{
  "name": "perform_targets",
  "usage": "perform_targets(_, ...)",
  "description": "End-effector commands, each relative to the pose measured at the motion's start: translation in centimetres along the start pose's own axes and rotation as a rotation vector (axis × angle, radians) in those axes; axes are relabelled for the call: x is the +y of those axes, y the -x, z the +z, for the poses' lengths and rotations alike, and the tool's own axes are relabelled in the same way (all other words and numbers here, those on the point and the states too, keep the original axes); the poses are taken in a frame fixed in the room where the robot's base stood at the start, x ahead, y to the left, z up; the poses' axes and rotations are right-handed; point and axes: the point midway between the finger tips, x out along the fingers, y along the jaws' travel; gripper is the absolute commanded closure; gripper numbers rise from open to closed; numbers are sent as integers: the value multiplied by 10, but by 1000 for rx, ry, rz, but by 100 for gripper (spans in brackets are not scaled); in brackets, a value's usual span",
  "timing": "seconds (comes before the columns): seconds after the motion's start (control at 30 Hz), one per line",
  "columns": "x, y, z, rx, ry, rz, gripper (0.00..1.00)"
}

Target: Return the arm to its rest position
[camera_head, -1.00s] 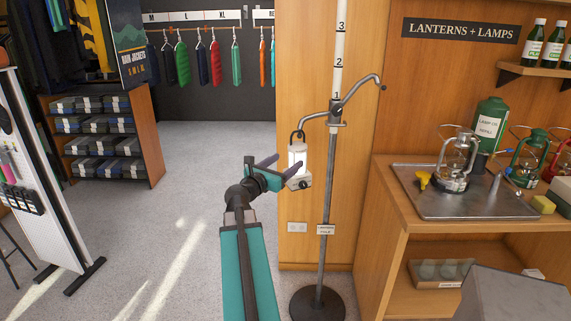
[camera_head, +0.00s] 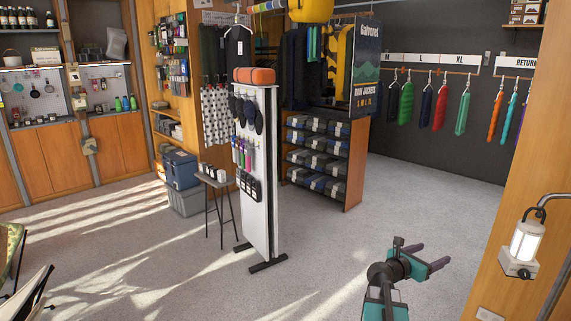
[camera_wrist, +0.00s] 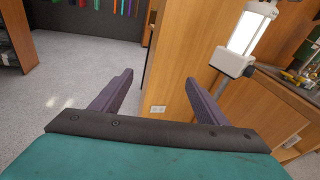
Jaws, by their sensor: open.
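My gripper (camera_head: 430,256) is open and empty in the head view, low at the right, with its dark purple fingers pointing right. In the wrist view my gripper (camera_wrist: 160,95) shows both fingers apart with nothing between them. The lit white lantern (camera_head: 523,247) hangs from a hook at the right edge of the head view, clear of the gripper. The same lantern (camera_wrist: 246,38) shows beyond the right finger in the wrist view. Most of my arm is below the head view.
A white pegboard stand (camera_head: 258,175) stands on the floor left of the arm. A wooden shelf of folded clothes (camera_head: 322,160) is behind it. A wooden wall panel (camera_head: 535,160) stands at the right. Open grey floor (camera_head: 420,205) lies between shelf and panel.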

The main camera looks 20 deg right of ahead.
Motion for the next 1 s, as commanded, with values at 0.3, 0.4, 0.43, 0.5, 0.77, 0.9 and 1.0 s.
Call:
perform_targets(0.3,81,74,-121,170,27,126,32)
perform_targets(0.4,97,100,-161,234,14,150,32)
perform_targets(0.43,101,108,-173,255,8,155,32)
perform_targets(0.5,109,127,-201,304,-6,163,32)
perform_targets(0.77,119,203,-306,498,-82,151,32)
perform_targets(0.9,111,246,-361,608,-136,108,32)
perform_targets(1.0,101,278,-398,685,-178,60,32)
